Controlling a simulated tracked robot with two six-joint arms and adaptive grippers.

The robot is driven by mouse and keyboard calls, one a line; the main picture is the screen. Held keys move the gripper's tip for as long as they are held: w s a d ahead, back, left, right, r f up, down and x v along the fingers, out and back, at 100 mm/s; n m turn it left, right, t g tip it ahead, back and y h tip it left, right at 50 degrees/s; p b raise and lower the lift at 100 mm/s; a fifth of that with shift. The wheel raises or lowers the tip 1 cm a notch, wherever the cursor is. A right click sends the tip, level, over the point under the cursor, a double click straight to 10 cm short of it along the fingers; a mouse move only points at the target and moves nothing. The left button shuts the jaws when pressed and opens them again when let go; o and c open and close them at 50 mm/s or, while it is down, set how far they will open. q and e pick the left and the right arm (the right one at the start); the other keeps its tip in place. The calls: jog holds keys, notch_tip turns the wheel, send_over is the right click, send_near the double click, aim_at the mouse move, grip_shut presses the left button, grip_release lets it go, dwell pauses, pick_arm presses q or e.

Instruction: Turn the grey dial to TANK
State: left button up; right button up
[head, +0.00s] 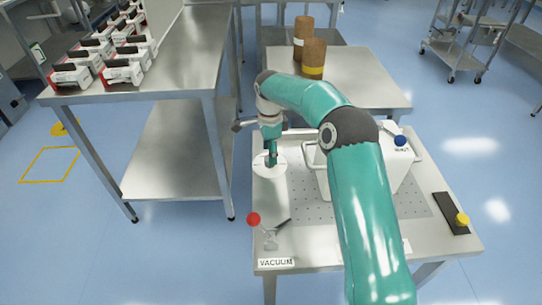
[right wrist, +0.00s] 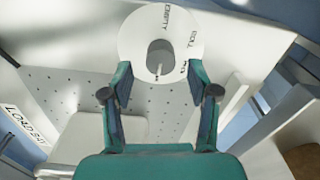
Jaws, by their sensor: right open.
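The grey dial (right wrist: 159,56) sits in the middle of a round white plate (right wrist: 136,38) in the right wrist view. The plate reads EMPTY at its far edge and ROLL at its right; a third word below ROLL is partly cut off by a finger. A small pale mark shows on the near side of the dial. My right gripper (right wrist: 160,88) is open, with one finger on each side of the dial's near end and nothing between them. In the head view the gripper (head: 271,159) stands over the plate (head: 281,161) and hides the dial. My left gripper is out of view.
A red-knobbed lever (head: 254,219) stands near the VACUUM label (head: 276,262). A yellow knob (head: 462,219) is at the right edge.

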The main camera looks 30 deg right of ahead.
notch_tip(320, 180, up, 10)
jog(key=shift+f, duration=0.25)
dwell(0.4)
